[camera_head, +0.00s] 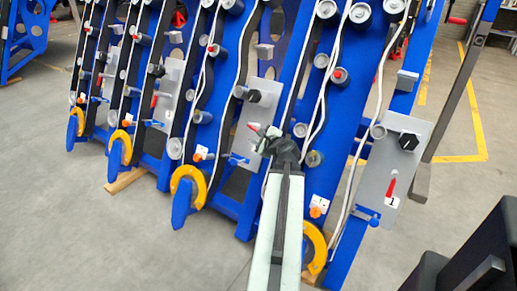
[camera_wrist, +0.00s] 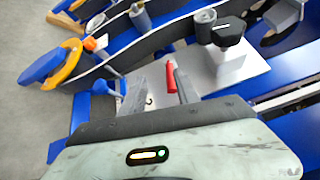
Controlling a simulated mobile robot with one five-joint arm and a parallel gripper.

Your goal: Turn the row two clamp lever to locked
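The row two panel is a grey plate (camera_wrist: 222,70) marked with what looks like a 2. In the wrist view its red lever (camera_wrist: 171,77) stands between my gripper's fingers (camera_wrist: 158,85), closer to the right finger. The fingers are apart, and I cannot tell whether either touches the lever. In the head view my gripper (camera_head: 272,138) is in front of the lower part of the plate (camera_head: 265,92). Only the red end of the lever (camera_head: 254,128) shows beside it; the rest is hidden.
A black knob (camera_wrist: 230,30) stands on the same plate, above the lever. The row one plate (camera_head: 376,185) with its own red lever (camera_head: 391,187) is at the right. Blue beams, hoses and yellow hooks (camera_head: 188,186) surround the rows. Open floor lies at the front left.

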